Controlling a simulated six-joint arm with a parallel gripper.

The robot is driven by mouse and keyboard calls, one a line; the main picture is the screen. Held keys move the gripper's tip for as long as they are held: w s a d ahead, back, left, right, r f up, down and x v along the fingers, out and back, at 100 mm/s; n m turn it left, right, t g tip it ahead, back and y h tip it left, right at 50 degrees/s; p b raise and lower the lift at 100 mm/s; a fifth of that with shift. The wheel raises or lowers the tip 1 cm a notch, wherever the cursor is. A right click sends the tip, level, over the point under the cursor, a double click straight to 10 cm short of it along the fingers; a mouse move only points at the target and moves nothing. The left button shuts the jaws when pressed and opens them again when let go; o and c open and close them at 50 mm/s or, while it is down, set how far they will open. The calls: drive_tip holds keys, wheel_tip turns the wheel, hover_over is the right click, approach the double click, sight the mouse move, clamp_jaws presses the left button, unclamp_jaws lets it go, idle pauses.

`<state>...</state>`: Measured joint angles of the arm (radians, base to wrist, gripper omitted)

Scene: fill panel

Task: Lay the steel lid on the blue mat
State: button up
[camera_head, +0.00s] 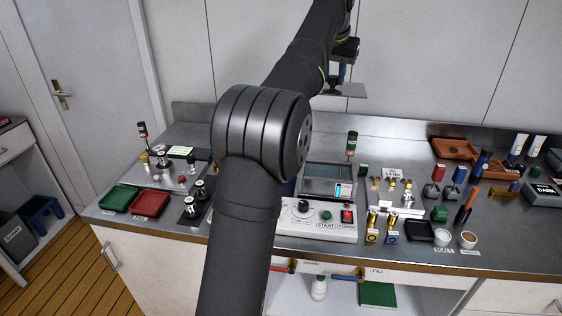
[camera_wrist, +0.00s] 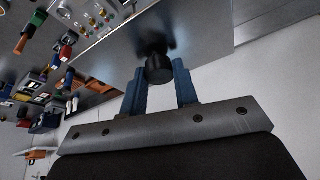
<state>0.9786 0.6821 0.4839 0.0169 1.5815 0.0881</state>
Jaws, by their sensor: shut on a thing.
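My gripper (camera_head: 337,78) is raised above the back of the steel bench, near the wall panels. It is shut on the black knob (camera_wrist: 159,69) of the steel lid, with one blue finger on each side of the knob in the wrist view. The lid (camera_head: 348,90) is a flat grey plate hanging below the gripper, clear of the bench. In the wrist view the lid (camera_wrist: 205,32) fills the upper middle and hides part of the bench. I cannot make out a blue mat in either view; my arm covers part of the bench in the head view.
Green (camera_head: 119,198) and red (camera_head: 150,203) trays lie at left. Bottles, stamps and small parts crowd the right. A brown tray (camera_head: 454,148) is at back right.

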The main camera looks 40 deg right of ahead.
drive_tip(key=w+a+f, duration=0.4)
drive_tip(key=f, duration=0.4)
drive_tip(key=w+a+f, duration=0.4)
drive_tip(key=w+f, duration=0.1)
drive_tip(key=f, duration=0.4)
drive_tip(key=w+a+f, duration=0.4)
drive_tip(key=a+f, duration=0.1)
drive_tip(key=f, duration=0.3)
drive_tip(key=shift+w+f, duration=0.15)
drive_tip(key=shift+f, duration=2.55)
drive_tip(key=shift+w+f, duration=0.1)
drive_tip(key=shift+f, duration=2.55)
drive_tip(key=shift+f, duration=0.15)
drive_tip(key=o, duration=1.1)
drive_tip(key=shift+c, duration=0.2)
drive_tip(key=v, duration=1.2)
drive_tip(key=shift+r, duration=0.2)
